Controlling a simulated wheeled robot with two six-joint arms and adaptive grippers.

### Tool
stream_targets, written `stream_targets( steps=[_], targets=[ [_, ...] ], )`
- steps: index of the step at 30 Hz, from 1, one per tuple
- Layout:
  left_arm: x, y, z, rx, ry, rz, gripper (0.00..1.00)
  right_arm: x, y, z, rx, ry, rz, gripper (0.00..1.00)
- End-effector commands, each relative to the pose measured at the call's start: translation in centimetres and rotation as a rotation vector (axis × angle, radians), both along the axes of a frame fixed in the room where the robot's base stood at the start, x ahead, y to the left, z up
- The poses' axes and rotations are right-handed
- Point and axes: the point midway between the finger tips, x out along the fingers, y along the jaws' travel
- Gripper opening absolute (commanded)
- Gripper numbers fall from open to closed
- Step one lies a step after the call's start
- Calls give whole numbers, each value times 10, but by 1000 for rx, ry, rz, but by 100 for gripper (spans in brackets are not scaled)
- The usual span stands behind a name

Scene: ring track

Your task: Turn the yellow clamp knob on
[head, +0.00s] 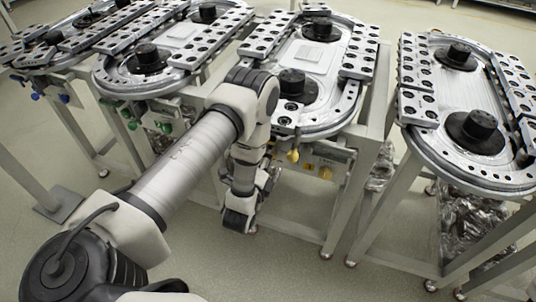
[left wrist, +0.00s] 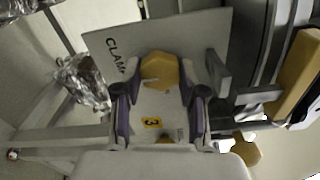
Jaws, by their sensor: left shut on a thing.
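In the left wrist view, a yellow knob (left wrist: 158,68) stands in front of a grey panel (left wrist: 205,35) with letters reading "CLAM", the rest hidden. My left gripper (left wrist: 160,80) has its two purple-padded fingers on either side of this knob and is shut on it. A yellow label with a 3 (left wrist: 152,123) shows between the fingers. In the head view, my left arm reaches to the front of a ring-track station, and my wrist hides the gripped knob and the fingertips. My right gripper is not in view.
Yellow fittings (head: 293,155) show under the station's ring track (head: 318,128). Another ring-track station (head: 418,160) stands to the right, with others to the left bearing green knobs (head: 165,127) and blue knobs (head: 64,98). Metal legs (head: 340,210) stand below; the floor in front is clear.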

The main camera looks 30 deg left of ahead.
Motion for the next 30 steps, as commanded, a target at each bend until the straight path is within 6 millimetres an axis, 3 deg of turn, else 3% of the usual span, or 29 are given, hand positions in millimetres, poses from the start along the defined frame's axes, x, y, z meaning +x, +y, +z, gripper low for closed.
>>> stream_targets(
  steps=[16,17,18,19,30],
  targets=[
    [2,1,3,30,-3,2,6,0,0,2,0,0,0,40],
    [2,1,3,30,-3,2,48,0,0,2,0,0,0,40],
    [2,1,3,30,-3,2,62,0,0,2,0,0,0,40],
    [2,1,3,30,-3,2,66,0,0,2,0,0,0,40],
    [1,0,1,28,3,0,66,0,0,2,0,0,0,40]
  ],
)
